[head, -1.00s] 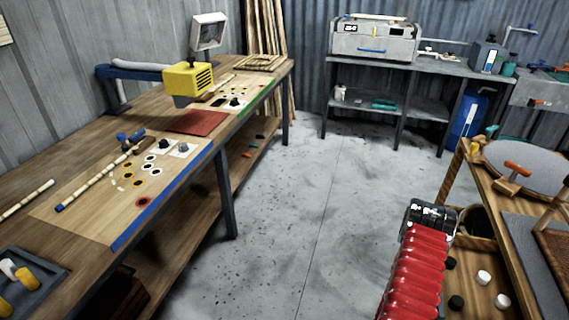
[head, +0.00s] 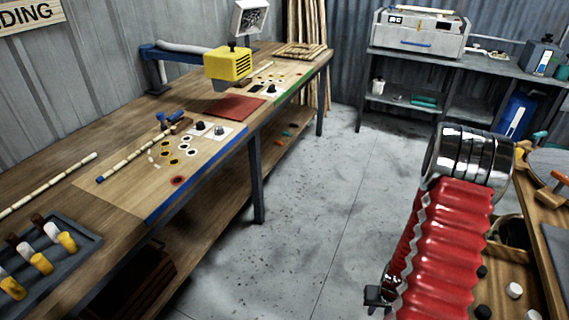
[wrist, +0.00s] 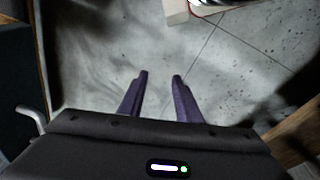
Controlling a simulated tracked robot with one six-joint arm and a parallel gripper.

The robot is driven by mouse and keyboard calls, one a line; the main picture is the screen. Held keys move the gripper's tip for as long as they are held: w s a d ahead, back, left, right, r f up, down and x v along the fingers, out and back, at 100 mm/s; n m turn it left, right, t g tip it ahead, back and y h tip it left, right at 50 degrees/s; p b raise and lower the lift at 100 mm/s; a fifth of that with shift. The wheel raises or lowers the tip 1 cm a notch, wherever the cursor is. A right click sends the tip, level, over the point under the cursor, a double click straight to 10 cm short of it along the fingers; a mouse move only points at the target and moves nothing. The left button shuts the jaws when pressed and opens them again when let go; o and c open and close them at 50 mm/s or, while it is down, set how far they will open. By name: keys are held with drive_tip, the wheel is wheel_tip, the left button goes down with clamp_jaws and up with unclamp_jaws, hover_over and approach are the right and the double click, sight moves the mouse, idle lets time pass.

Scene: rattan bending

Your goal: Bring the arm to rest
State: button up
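My gripper (wrist: 159,77) shows in the wrist view with its two dark purple fingers apart. The space between them is empty, and only grey concrete floor lies beyond. In the head view my arm, with a red ribbed sleeve and a shiny metal joint, is at the lower right, between the long workbench (head: 205,110) and the wooden table (head: 520,262). My gripper's fingers cannot be made out clearly in the head view.
The workbench at left carries a yellow-headed machine (head: 228,62), a red mat (head: 237,108), striped rattan poles (head: 50,184) and a dark tray (head: 45,258) of handled tools. A steel bench (head: 490,62) stands at the back. The floor (head: 320,190) between is clear.

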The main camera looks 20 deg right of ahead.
drive_tip(key=a+r+n+t, duration=0.1)
drive_tip(key=a+r, duration=0.7)
drive_tip(key=r, duration=0.7)
drive_tip(key=s+a+r+n+t, duration=0.1)
drive_tip(key=a+r+n+t, duration=0.1)
drive_tip(key=a+r, duration=0.7)
drive_tip(key=a+r+n+t+y, duration=0.1)
drive_tip(key=a+r, duration=0.8)
drive_tip(key=r, duration=1.2)
drive_tip(key=shift+s+n, duration=0.35)
drive_tip(key=shift+n, duration=0.15)
drive_tip(key=shift+d, duration=0.15)
